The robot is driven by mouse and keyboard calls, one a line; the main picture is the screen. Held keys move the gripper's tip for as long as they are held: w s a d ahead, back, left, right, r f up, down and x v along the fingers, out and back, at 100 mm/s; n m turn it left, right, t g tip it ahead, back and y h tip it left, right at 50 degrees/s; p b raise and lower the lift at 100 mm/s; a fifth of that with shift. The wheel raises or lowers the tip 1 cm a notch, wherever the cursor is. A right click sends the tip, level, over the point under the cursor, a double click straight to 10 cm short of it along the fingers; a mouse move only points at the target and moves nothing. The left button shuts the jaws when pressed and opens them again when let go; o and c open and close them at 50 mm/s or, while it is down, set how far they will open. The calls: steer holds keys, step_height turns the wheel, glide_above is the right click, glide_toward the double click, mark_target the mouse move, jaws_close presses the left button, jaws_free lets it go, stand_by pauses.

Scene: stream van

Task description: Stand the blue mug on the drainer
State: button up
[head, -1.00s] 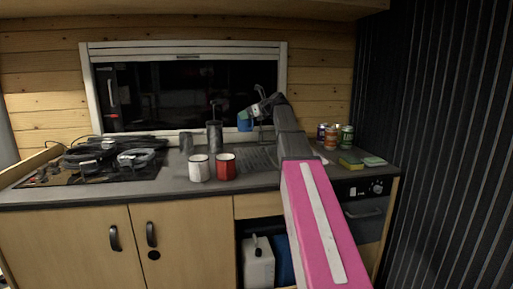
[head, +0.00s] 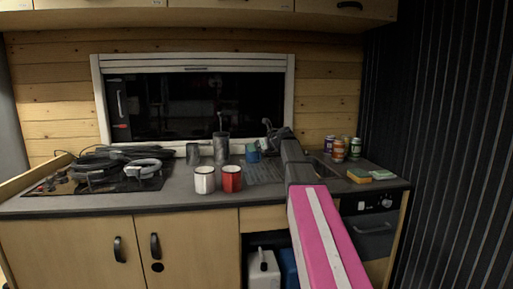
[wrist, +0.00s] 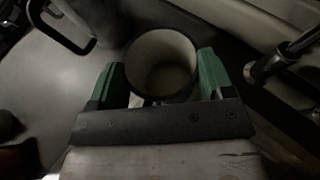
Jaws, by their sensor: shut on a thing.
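The blue mug (head: 252,157) is upright, low over or on the grooved drainer (head: 266,174) at the back of the worktop. I cannot tell whether its base touches the drainer. My gripper (head: 262,147) is shut on the mug, and my arm hides part of the drainer's right side. In the wrist view the mug (wrist: 163,62) sits between the two green fingers of my gripper (wrist: 163,80), its open mouth facing the camera.
A white mug (head: 204,181) and a red mug (head: 232,179) stand left of the drainer. Grey metal vessels (head: 220,149) stand behind them. Cans (head: 339,150) and a sponge (head: 359,175) are at the right. A hob (head: 95,178) with black things on it is at the left.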

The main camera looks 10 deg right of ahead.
steer(key=shift+f, duration=0.1)
steer(key=o, duration=1.3)
steer(key=shift+c, duration=0.2)
steer(key=shift+r, duration=0.2)
steer(key=v, duration=1.2)
